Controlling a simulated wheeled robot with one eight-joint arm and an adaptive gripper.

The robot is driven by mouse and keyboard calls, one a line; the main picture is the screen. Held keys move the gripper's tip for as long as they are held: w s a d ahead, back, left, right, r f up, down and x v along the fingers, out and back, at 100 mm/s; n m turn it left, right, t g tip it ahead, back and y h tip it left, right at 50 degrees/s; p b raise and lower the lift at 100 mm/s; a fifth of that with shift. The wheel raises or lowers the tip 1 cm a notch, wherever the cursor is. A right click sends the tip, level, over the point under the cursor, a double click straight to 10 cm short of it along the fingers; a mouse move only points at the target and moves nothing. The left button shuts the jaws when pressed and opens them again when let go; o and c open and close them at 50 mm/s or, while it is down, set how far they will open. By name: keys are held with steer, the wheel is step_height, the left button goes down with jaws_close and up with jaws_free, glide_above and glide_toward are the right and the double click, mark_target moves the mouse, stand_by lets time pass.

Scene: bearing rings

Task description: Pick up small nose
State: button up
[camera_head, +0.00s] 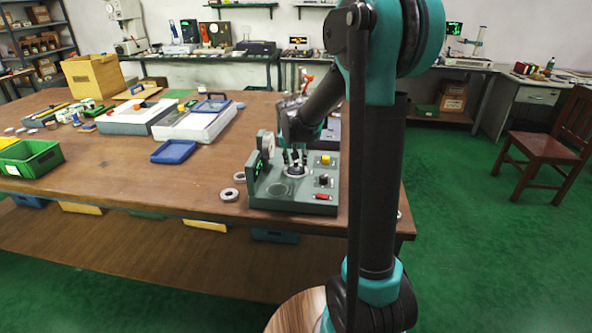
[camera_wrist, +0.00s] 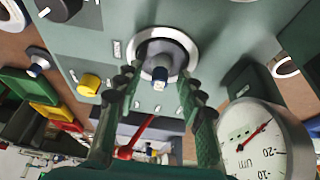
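A grey-green bearing device (camera_head: 325,205) stands near the table's front edge. In the wrist view, its panel (camera_wrist: 110,20) carries a silver ring-shaped seat (camera_wrist: 188,45) with a dark round middle. In the head view, my gripper (camera_head: 294,160) points down over the device's round seat, and the post is hidden.
A round dial gauge (camera_wrist: 262,145) is close to my right finger in the wrist view. A yellow knob (camera_wrist: 89,84) and a red lever (camera_wrist: 135,138) are nearby. Loose rings (camera_head: 229,195) lie left of the device. A blue tray (camera_head: 173,152) and green bin (camera_head: 30,158) stand farther left.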

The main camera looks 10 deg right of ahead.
jaws_close()
steer(key=shift+r, duration=0.1)
